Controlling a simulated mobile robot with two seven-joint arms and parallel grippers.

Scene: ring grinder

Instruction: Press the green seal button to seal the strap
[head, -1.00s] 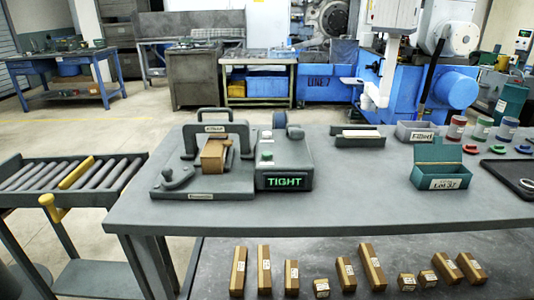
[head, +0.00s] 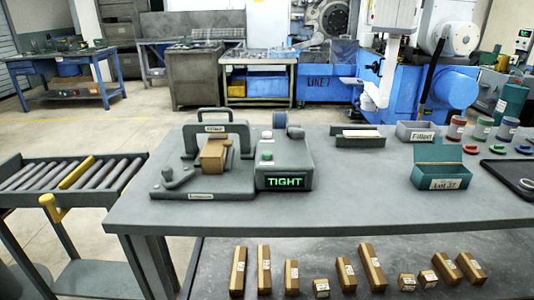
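The strapping machine (head: 205,187) sits on the left part of the grey table. A brown box (head: 214,157) stands under its dark arch. The green seal button (head: 266,155) is on the machine's right-hand housing, with a white button (head: 266,134) behind it. The display (head: 284,182) on the front reads "TIGHT" in green letters. A lever with a round knob (head: 168,174) is at the machine's front left. I cannot make out the strap on the box. Neither of my grippers shows in the head view.
A teal open box (head: 442,184) labelled "Lot 37" and a grey bin (head: 415,132) labelled "Filled" stand to the right. Several brown boxes (head: 345,274) lie on a lower surface in front. A roller conveyor (head: 62,182) is at left. The table's middle (head: 360,190) is clear.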

